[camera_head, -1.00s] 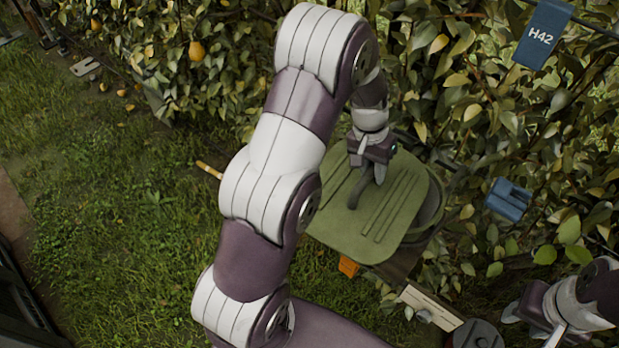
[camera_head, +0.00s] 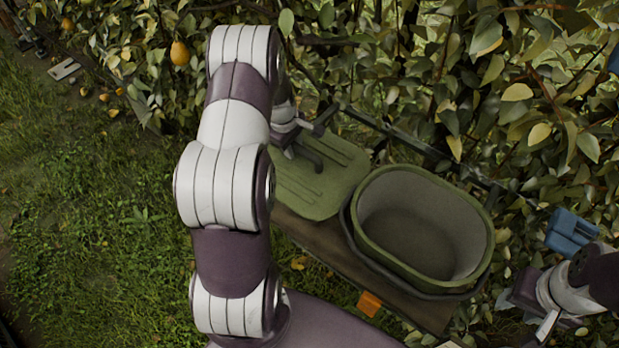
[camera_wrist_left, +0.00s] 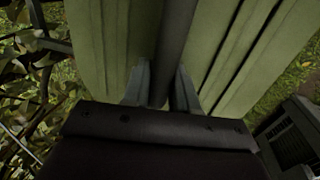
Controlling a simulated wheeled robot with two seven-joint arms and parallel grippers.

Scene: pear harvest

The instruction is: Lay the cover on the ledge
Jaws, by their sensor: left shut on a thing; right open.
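The green ribbed cover (camera_head: 318,188) is left of the green bin, over the left end of the brown ledge (camera_head: 345,278). Whether it rests on the ledge or hangs just above it I cannot tell. My left gripper (camera_head: 296,148) is shut on the cover's dark handle; the handle shows between the fingers in the left wrist view (camera_wrist_left: 172,60). My arm hides the cover's left part. The open green bin (camera_head: 420,228) stands on the ledge and looks empty inside. My right gripper (camera_head: 530,310) is open and empty at the lower right.
A leafy hedge runs behind the ledge, with a yellow pear (camera_head: 180,53) at the upper left. A blue clip-like object (camera_head: 571,233) is at the right. An orange tag (camera_head: 369,304) is at the ledge's front edge. Grass lies to the left.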

